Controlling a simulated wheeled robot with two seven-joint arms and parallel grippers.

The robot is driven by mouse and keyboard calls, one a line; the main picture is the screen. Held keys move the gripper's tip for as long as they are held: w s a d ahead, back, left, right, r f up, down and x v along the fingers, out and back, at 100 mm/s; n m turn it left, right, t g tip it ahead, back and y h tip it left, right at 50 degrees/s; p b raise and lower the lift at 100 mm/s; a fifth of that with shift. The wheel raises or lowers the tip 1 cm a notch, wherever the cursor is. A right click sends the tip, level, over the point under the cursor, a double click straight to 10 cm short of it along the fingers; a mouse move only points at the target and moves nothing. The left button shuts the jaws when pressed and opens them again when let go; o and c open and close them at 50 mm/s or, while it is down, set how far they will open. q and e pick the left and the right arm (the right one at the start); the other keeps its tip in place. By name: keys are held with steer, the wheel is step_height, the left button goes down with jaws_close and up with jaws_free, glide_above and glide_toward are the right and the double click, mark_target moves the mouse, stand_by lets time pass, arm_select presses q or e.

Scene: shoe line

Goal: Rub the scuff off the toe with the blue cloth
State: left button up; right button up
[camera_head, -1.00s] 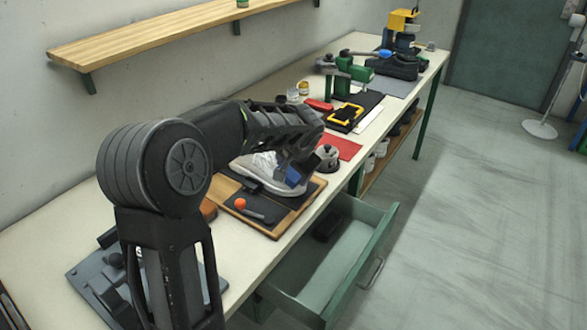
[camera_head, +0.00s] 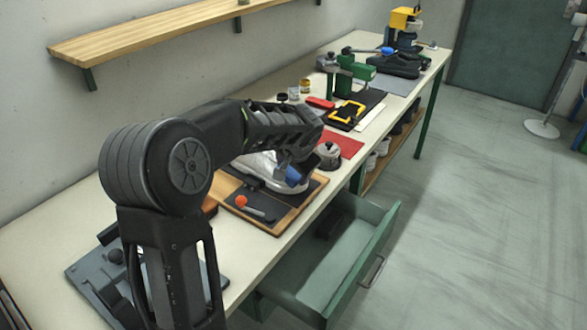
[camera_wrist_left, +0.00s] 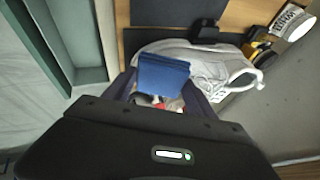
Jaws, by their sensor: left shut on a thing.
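The shoe (camera_head: 262,169) is pale grey-white and sits on a dark mat on a wooden board; my left arm hides its upper part in the head view. In the left wrist view the shoe (camera_wrist_left: 205,66) lies with its laces visible. My left gripper (camera_head: 290,165) is over the shoe's near right end, shut on the folded blue cloth (camera_head: 294,176). In the left wrist view the blue cloth (camera_wrist_left: 162,74) covers one end of the shoe. Whether it presses on the surface I cannot tell, and no scuff is visible. My right gripper is not in view.
The wooden board (camera_head: 290,222) carries a lever with an orange knob (camera_head: 241,201). A green drawer (camera_head: 350,262) stands open below the bench's front edge. A red mat (camera_head: 344,144), a round lidded pot (camera_head: 328,155) and a green clamp (camera_head: 345,75) stand beyond.

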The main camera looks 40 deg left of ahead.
arm_select(q)
steer(key=shift+a+f, duration=0.1)
steer(key=shift+f, duration=0.15)
steer(key=shift+w+r, duration=0.15)
steer(key=shift+w, duration=1.4)
steer(key=shift+w, duration=0.1)
steer(key=shift+w+a+p, duration=0.1)
steer(key=shift+w+p, duration=0.55)
steer(key=shift+w, duration=0.85)
steer(key=shift+f, duration=0.2)
